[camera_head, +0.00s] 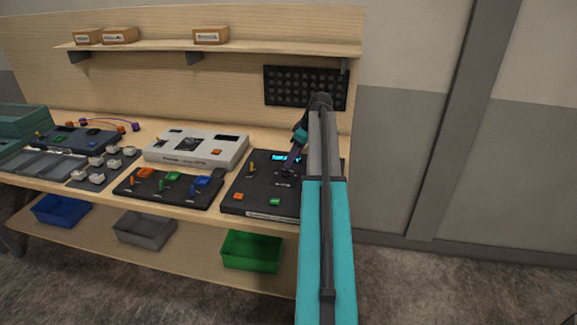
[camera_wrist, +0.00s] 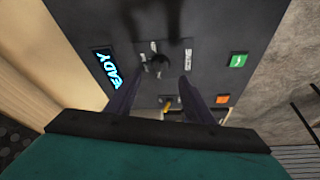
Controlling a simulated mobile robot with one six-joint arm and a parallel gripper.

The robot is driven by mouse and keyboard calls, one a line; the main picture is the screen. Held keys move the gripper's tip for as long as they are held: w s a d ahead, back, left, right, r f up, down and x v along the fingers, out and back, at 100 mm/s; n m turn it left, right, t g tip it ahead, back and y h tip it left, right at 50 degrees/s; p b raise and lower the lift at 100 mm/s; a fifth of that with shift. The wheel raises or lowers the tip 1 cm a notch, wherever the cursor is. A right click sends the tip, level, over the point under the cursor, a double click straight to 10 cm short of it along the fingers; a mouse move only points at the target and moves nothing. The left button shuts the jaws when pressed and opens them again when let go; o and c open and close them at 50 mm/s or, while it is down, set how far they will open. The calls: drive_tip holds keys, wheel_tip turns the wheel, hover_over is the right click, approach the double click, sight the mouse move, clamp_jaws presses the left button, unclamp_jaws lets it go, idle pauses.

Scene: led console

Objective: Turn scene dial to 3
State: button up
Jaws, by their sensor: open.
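The black console (camera_head: 240,190) lies at the right end of the workbench. Its lit blue display (camera_wrist: 107,68) reads "READY" in the wrist view, and part of it shows in the head view (camera_head: 284,157). A small black round dial (camera_wrist: 159,64) sits on the panel beside the display, with small labels around it. My gripper (camera_wrist: 152,88) is open, its two dark fingers reaching toward the panel with the dial a little beyond and between their tips. I cannot tell the dial's setting.
The console also carries a green button (camera_wrist: 238,61), an orange button (camera_wrist: 222,99) and a yellow lever (camera_head: 252,168). To its left are a black switch panel (camera_head: 150,198) and a white box (camera_head: 215,148). A shelf (camera_head: 225,48) with small boxes runs above. Bins stand below.

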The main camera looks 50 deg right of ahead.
sight(286, 173)
drive_tip(key=shift+p+x, duration=0.9)
drive_tip(key=shift+x, duration=2.4)
drive_tip(key=c, duration=1)
drive_tip(key=shift+d, duration=0.45)
drive_tip(key=shift+a+r, duration=0.1)
drive_tip(key=shift+a, duration=0.2)
